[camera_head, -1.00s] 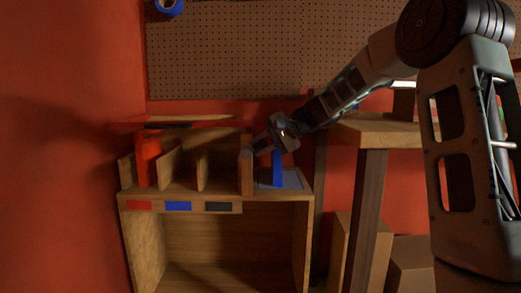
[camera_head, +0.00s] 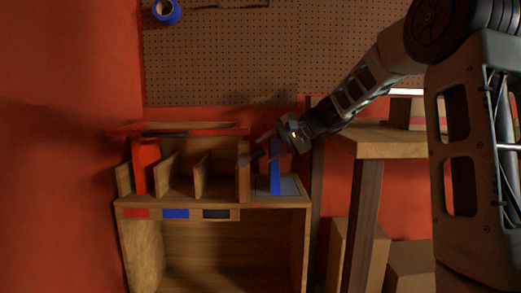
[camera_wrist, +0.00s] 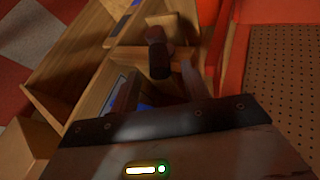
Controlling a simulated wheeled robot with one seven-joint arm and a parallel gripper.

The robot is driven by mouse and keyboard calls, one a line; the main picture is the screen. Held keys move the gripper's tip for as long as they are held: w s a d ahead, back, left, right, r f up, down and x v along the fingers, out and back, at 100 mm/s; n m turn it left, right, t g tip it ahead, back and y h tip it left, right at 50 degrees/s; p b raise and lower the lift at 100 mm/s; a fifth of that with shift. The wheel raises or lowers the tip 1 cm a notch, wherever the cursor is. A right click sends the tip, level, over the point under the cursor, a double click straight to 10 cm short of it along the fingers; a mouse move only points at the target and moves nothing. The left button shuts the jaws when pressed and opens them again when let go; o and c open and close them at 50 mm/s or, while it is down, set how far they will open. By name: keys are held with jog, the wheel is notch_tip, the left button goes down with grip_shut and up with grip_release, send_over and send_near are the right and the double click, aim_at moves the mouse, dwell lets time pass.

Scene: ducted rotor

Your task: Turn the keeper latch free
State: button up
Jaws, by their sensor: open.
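A wooden shelf unit (camera_head: 302,235) has an upper tray split by upright dividers. A small dark, stubby part (camera_head: 246,158) sits at the top of the right-hand thick divider (camera_head: 243,187). A dark, rounded knob-like part (camera_wrist: 158,58) shows ahead of my fingers in the wrist view. It may be the keeper latch, but I cannot tell for sure. My gripper (camera_head: 268,153) is open above the right bay, just right of that divider. In the wrist view its fingers (camera_wrist: 160,88) are spread with nothing clearly between them. A blue upright piece (camera_head: 275,178) stands below it.
A red upright piece (camera_head: 146,165) stands in the left bays. Red, blue and dark labels mark the front edge. A pegboard (camera_head: 220,60) hangs behind with a blue tape roll (camera_head: 166,11). A wooden table (camera_head: 375,146) and cardboard boxes (camera_head: 410,262) are at right.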

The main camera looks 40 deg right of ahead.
jog(key=shift+p+v, duration=0.3)
jog(key=shift+v, duration=1.15)
